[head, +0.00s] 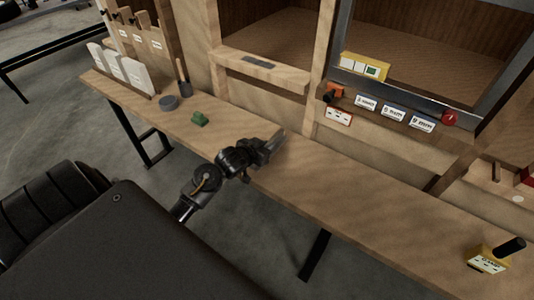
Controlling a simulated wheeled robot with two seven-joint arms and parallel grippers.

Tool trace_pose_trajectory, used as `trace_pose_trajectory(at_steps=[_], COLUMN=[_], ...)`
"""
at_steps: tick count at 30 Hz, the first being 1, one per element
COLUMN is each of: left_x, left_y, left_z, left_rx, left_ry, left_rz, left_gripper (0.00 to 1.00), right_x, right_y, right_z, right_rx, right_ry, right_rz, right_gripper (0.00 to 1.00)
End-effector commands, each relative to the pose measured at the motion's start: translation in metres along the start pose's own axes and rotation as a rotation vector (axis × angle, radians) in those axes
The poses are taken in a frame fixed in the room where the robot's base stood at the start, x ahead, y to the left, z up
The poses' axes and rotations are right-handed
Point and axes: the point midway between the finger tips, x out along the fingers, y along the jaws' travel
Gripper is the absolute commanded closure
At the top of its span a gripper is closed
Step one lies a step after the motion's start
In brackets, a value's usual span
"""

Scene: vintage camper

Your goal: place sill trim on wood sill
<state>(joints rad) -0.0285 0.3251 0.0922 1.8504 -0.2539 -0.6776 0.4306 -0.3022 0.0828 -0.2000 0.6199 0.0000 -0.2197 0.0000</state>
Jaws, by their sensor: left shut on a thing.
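The wood sill (285,77) is a pale ledge under the left window opening of the camper wall. A flat dark grey strip (258,62) shows on its top; I cannot tell whether it is a mark or a separate part. My left gripper (272,145) is over the long bench, below and in front of the sill, apart from it. It is shut on a small greyish piece mostly hidden by the fingers; I cannot tell for sure that it is the sill trim. My right gripper is out of view.
A yellow switch box (365,67) sits by the right window. Mid-bench is clear.

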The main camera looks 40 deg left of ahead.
Motion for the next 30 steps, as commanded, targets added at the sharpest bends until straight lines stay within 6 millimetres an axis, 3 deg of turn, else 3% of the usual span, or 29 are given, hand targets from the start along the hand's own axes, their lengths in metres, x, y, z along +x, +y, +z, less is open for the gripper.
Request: trace_pose_trajectory(at_steps=[9,21,22,24,27,30], left_x=[0.018,0.021,0.021,0.021,0.02,0.02], left_y=[0.003,0.003,0.003,0.003,0.003,0.003], left_z=[0.029,0.034,0.034,0.034,0.034,0.034], left_rx=[-0.001,0.0,0.001,0.001,0.0,0.0], left_ry=[-0.002,0.0,-0.001,-0.001,-0.001,-0.001], left_rz=[-0.001,0.0,0.0,0.0,0.0,0.0], left_gripper=[1.0,1.0,0.83,0.74,0.64,0.64], right_x=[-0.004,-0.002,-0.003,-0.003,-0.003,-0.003], right_y=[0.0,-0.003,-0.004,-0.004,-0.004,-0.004], right_z=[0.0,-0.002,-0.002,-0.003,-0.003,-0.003], right_rx=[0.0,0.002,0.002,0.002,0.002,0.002], right_ry=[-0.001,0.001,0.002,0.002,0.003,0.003], right_rz=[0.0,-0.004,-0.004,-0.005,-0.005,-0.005], right_gripper=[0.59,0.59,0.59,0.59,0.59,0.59])
